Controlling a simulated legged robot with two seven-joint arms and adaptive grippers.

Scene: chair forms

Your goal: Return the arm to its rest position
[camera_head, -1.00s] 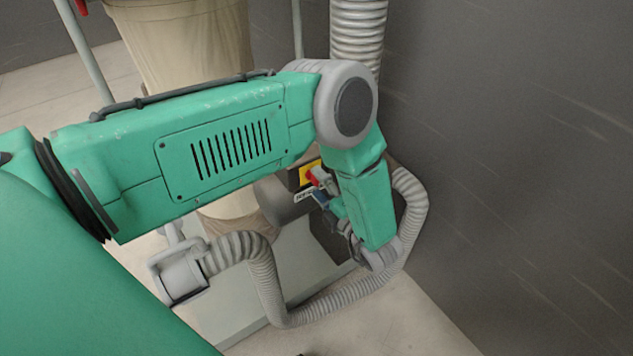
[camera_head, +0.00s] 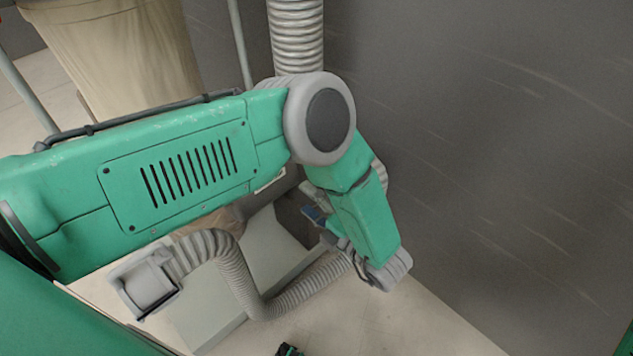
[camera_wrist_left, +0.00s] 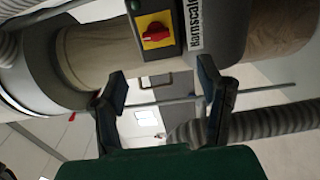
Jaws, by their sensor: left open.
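My left arm (camera_head: 180,170) is green with grey joints. It reaches in from the left, bends at a round grey joint and its end part points down. My left gripper (camera_head: 317,214) is mostly hidden behind that end part; only blue finger pieces show. In the left wrist view the gripper (camera_wrist_left: 160,80) is open, with its two dark blue fingers apart and nothing between them. Just beyond them is a dark box with a red knob on a yellow plate (camera_wrist_left: 155,33) and a white label.
A beige bag (camera_head: 120,50) stands at upper left beside grey poles. A ribbed grey hose (camera_head: 235,275) curves under my arm, close to the gripper. A grey wall (camera_head: 500,150) fills the right side. A small dark-green object (camera_head: 288,350) shows at the bottom edge, unclear.

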